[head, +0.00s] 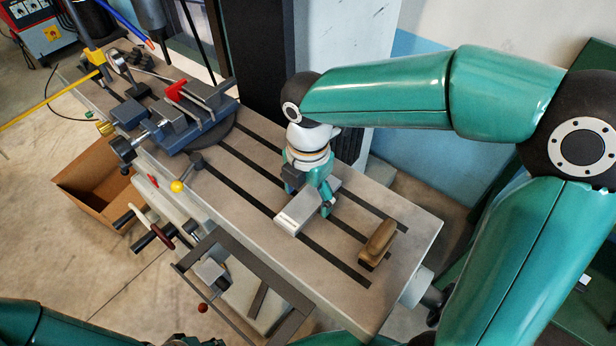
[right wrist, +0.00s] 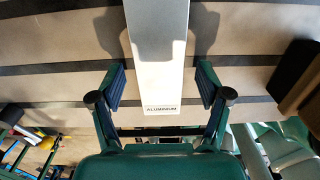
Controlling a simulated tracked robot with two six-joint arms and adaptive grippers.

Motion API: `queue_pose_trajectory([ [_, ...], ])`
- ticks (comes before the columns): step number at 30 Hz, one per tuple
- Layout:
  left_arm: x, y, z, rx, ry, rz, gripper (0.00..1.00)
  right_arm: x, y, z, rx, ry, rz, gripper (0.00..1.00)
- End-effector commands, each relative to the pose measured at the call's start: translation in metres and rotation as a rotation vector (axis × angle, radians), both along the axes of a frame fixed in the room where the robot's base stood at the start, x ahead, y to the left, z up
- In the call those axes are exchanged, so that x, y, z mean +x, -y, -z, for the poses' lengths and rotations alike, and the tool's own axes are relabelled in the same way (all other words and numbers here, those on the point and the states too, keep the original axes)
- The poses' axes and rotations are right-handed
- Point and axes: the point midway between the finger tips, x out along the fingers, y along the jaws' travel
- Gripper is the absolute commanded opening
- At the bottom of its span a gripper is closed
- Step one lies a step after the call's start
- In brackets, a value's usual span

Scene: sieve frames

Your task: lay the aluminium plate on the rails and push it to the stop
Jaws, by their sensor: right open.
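The aluminium plate (head: 297,212) is a pale, flat bar lying on the grey slotted table. In the right wrist view the plate (right wrist: 159,60) bears the word ALUMINIUM at its near end. My right gripper (head: 325,197) is over the plate in the head view. In the right wrist view its open fingers (right wrist: 160,88) stand on either side of the plate, with a gap on each side. A dark frame (head: 252,262) with long side bars, perhaps the rails, stands at the table's front edge. I cannot make out the stop. My left arm shows at the bottom left, its fingers out of sight.
A brown block (head: 378,243) lies on the table right of the plate. A blue vise (head: 185,115) with a red part stands at the far left. A yellow-knobbed lever (head: 177,186) is at the front edge. An open cardboard box (head: 97,185) is on the floor.

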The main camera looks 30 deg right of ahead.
Motion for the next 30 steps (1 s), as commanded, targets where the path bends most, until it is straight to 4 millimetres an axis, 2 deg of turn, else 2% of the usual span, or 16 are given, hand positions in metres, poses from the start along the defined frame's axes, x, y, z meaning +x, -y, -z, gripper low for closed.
queue_pose_trajectory([
  [5,0.0,0.0,-0.002,0.0,0.0,0.0,0.4,0.001,0.0,-0.024,0.001,0.007,-0.001,0.77],
  [12,0.0,0.0,-0.007,0.0,0.0,0.0,0.4,0.001,0.0,-0.073,0.002,0.007,0.0,0.77],
  [18,0.0,0.0,-0.01,0.0,0.0,0.0,0.4,0.001,0.0,-0.106,0.001,0.004,-0.001,0.77],
  [24,0.0,0.0,-0.011,0.0,0.0,0.0,0.4,0.0,0.0,-0.119,0.001,0.002,-0.001,0.77],
  [30,0.0,0.0,-0.011,0.0,0.0,0.0,0.4,0.0,0.0,-0.119,0.001,0.002,0.0,0.77],
])
